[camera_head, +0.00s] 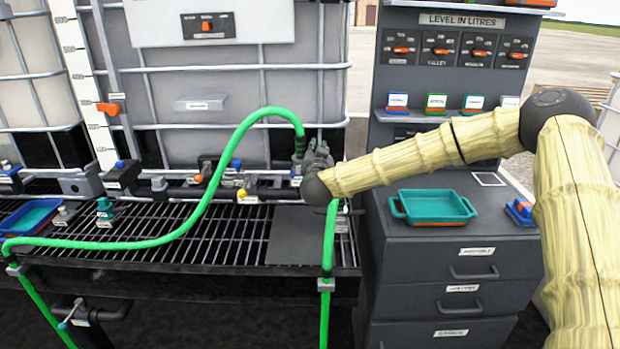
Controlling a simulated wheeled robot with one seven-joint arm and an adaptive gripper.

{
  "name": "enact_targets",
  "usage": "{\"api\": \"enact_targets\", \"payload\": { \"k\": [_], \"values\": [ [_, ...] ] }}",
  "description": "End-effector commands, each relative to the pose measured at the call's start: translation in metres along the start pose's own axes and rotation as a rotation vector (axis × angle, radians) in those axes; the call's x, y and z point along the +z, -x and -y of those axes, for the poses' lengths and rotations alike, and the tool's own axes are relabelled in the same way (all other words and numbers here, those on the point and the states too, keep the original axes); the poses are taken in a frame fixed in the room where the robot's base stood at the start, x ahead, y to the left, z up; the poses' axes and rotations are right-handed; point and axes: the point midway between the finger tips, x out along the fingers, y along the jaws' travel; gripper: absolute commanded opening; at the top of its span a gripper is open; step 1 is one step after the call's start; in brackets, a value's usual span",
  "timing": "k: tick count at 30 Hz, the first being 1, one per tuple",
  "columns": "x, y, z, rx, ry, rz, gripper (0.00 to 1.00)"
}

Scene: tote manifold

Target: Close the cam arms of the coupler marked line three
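A grey coupler (299,149) hangs at the end of the thick green hose (225,140), in front of the white tote. Its label is too small to read, so I cannot tell whether it is marked line three. Its cam arms cannot be made out. My gripper (318,150) is just right of the coupler, at the end of my arm in its pale yellow cover. The dark wrist joint hides part of the area below. I cannot tell whether the gripper touches the coupler, or whether its fingers are open.
Valves with coloured handles, such as a yellow one (242,194), line the back of the black grating (190,235). A teal tray (433,206) sits on the grey drawer cabinet (450,280) at right. A control panel (455,48) stands behind it. The green hose crosses the grating.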

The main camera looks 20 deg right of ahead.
Motion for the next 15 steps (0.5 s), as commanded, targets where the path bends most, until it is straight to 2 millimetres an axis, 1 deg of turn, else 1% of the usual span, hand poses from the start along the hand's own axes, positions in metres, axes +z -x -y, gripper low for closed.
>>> {"api": "enact_targets", "payload": {
  "k": [9, 15],
  "values": [
    [0.0046, 0.0004, -0.0027, 0.000, -0.051, 0.004, 0.19],
    [0.0035, 0.0003, -0.0056, 0.000, -0.107, 0.002, 0.19]
  ]
}}
